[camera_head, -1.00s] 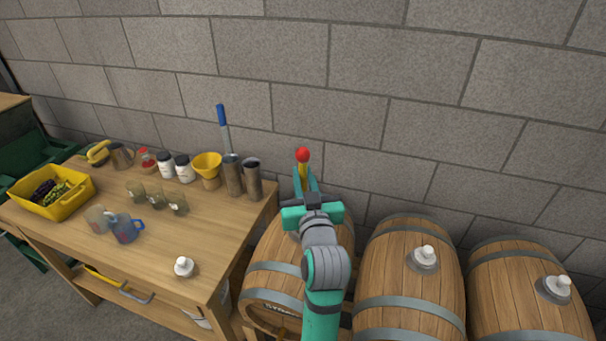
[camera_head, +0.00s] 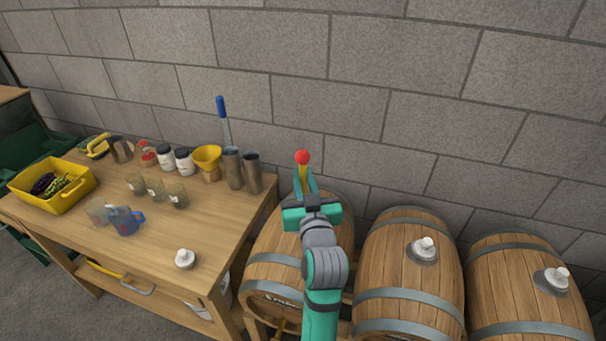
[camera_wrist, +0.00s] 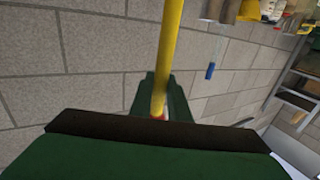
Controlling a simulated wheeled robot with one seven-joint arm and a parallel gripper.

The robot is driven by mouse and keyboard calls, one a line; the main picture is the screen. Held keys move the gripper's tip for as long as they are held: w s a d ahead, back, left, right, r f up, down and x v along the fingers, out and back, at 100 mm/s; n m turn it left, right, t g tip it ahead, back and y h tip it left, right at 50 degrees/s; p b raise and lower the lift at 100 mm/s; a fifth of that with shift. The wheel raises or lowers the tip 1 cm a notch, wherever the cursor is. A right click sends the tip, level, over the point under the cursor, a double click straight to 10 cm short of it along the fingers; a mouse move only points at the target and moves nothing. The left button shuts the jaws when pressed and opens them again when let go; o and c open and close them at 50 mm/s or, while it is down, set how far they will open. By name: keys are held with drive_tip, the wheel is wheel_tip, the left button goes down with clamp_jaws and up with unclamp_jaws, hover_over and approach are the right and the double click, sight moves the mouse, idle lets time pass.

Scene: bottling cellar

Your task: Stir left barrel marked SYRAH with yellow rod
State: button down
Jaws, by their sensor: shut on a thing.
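The yellow rod (camera_head: 303,172) has a red ball at its top. It also shows in the wrist view (camera_wrist: 171,45), running through the jaws. My gripper (camera_head: 305,185) is shut on the rod, just below the red ball. It is above the left barrel (camera_head: 272,262), whose front label is partly cut off by my arm and reads only in part. My arm hides the barrel's top opening and the rod's lower part, so I cannot tell how deep the rod reaches. A white bung (camera_head: 185,259) lies on the table.
Two more barrels, the middle (camera_head: 405,280) and the right (camera_head: 520,295), stand to the right with white bungs in place. The wooden table (camera_head: 150,262) at left holds steel cylinders (camera_head: 252,173), a yellow funnel, jars, glasses and a yellow crate (camera_head: 75,195). A block wall is behind.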

drive_tip(key=shift+f, duration=2)
